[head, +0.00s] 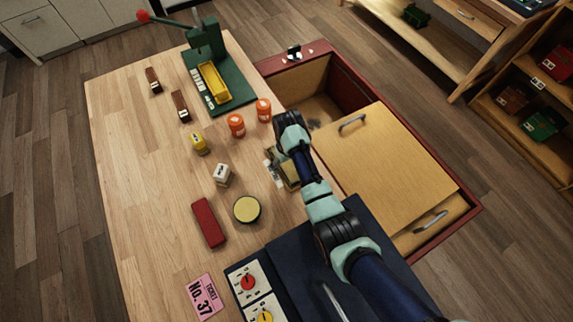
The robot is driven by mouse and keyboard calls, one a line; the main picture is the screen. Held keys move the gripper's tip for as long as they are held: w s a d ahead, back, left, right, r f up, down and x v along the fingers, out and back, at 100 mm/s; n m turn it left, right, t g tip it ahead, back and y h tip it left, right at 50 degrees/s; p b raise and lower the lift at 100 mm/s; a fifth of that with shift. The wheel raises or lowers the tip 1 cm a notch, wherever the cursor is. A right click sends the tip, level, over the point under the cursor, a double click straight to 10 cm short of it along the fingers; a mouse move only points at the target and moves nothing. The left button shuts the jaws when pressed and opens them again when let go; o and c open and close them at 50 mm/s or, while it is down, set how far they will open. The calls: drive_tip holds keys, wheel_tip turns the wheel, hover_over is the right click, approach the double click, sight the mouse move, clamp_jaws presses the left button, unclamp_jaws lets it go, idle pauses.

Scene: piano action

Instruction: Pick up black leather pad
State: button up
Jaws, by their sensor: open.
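My gripper (274,168) is over the right edge of the light wooden workbench (150,150), partly hidden under my own wrist. Its jaws are open, and I see nothing clearly held between them. I cannot make out a black leather pad for certain. A small dark patch (313,124) shows in the open compartment just right of my wrist, but it is too small to identify. The bench surface directly under my gripper is hidden.
A green press (207,45) stands at the back. Two orange jars (236,125), a yellow block (199,143), a white block (222,175), a round tin (247,209) and a red case (208,222) lie left of my gripper. A red-edged drawer unit (470,209) is on the right.

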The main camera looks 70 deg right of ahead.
drive_tip(key=c, duration=1.3)
wheel_tip(320, 180, up, 20)
drive_tip(key=p, duration=0.9)
